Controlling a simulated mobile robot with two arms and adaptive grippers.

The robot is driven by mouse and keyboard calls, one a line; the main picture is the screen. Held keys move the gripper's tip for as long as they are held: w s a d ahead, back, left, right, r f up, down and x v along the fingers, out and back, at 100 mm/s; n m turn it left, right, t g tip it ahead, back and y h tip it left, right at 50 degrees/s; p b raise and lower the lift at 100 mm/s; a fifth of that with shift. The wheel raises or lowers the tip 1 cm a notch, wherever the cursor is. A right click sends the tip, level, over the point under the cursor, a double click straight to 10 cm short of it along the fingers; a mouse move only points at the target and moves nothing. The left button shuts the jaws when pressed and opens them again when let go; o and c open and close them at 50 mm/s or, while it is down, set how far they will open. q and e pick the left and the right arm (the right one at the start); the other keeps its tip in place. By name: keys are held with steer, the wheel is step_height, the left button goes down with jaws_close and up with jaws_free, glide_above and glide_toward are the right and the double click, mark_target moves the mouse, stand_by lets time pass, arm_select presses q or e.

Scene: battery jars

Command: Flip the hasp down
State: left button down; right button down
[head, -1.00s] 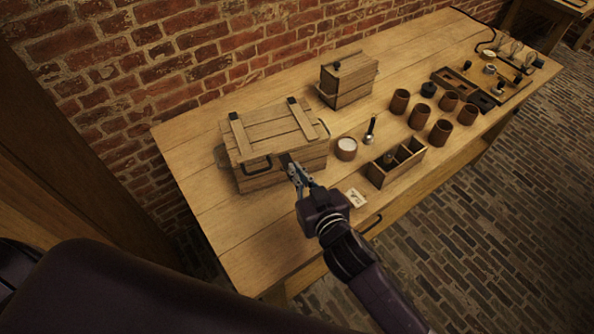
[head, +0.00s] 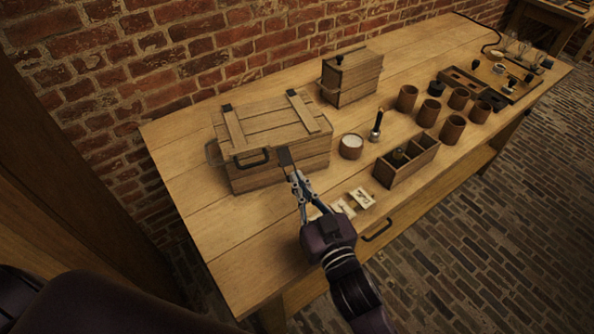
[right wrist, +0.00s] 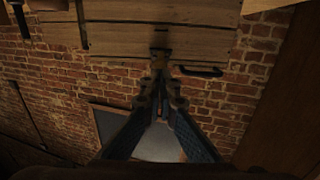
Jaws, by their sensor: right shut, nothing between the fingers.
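The wooden chest (head: 275,180) stands on the bench with its lid closed. The hasp (head: 285,157), a small dark metal plate, shows at the lid's front edge, right of the black handle (head: 252,160); its exact tilt is hard to tell. My right gripper (head: 295,180) is shut and empty, its tips just in front of and below the hasp; touching or apart is unclear. In the right wrist view the tips (right wrist: 159,68) point at the chest front (right wrist: 120,44), near a dark fitting. My left gripper is not in view.
Right of the chest are a cup of white material (head: 351,147), a dark-handled tool (head: 376,127) and a divided box (head: 408,160). Cards (head: 362,198) lie near the front edge. A smaller wooden box (head: 352,78) and several brown jars stand farther back. The bench's front left is clear.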

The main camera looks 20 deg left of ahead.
steer(key=shift+w+a+f+b, duration=0.15)
steer(key=shift+f+b, duration=0.1)
steer(key=shift+f, duration=0.6)
steer(key=shift+w+a+f+b, duration=0.1)
steer(key=shift+w+f+b, duration=0.1)
steer(key=shift+f, duration=0.6)
steer(key=shift+w+a+f+b, duration=0.15)
steer(key=shift+f+b, duration=0.1)
steer(key=shift+f, duration=0.6)
